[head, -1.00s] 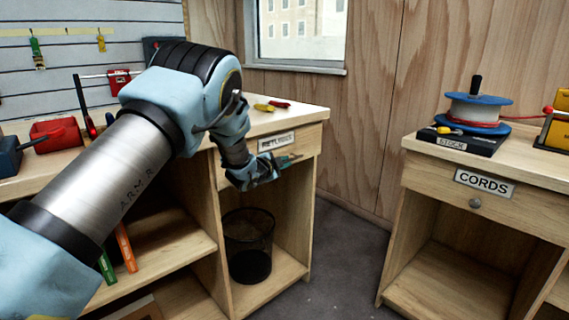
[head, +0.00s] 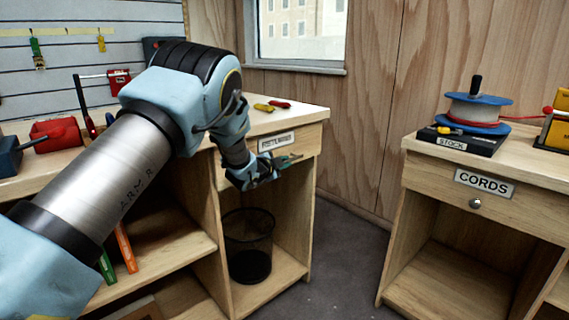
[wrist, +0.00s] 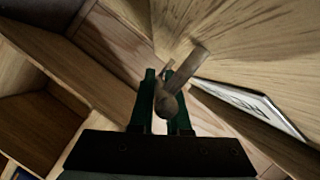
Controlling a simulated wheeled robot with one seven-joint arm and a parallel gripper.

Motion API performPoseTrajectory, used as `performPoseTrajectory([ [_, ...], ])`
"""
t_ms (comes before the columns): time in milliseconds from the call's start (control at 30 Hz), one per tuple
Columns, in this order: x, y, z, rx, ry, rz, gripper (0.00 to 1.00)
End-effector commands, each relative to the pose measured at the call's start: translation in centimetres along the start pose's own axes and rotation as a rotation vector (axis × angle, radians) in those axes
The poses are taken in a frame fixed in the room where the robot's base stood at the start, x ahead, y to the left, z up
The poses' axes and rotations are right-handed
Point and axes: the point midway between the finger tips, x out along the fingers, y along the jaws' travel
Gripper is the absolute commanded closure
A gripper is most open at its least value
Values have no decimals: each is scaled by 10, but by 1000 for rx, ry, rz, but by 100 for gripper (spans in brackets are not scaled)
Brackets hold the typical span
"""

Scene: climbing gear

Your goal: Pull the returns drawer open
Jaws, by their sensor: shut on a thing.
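The returns drawer (head: 310,138) is a pale wood front under the left counter, with a white label (head: 277,142) that reads as returns. It looks flush with the cabinet, though my arm covers part of it. My gripper (head: 291,160) is at the drawer front, just below the label. The label also shows at the right of the wrist view (wrist: 262,108).
A black mesh bin (head: 248,245) stands in the open bay below the drawer. A yellow and a red item (head: 279,104) lie on the counter above. A cords cabinet (head: 440,185) stands to the right, with clear grey floor (head: 345,245) between.

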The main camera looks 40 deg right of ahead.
Motion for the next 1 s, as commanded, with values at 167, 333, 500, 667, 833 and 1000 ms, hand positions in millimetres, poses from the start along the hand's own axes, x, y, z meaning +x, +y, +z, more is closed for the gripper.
performPoseTrajectory([
  [167,0,2,0,0,-1,1,100],
  [333,-5,12,-11,-1,0,3,100],
  [500,-16,35,-40,-1,3,4,100],
  [667,-33,65,-80,-2,5,5,100],
  [833,-52,98,-126,0,4,6,100],
  [1000,-70,127,-168,0,3,6,100],
])
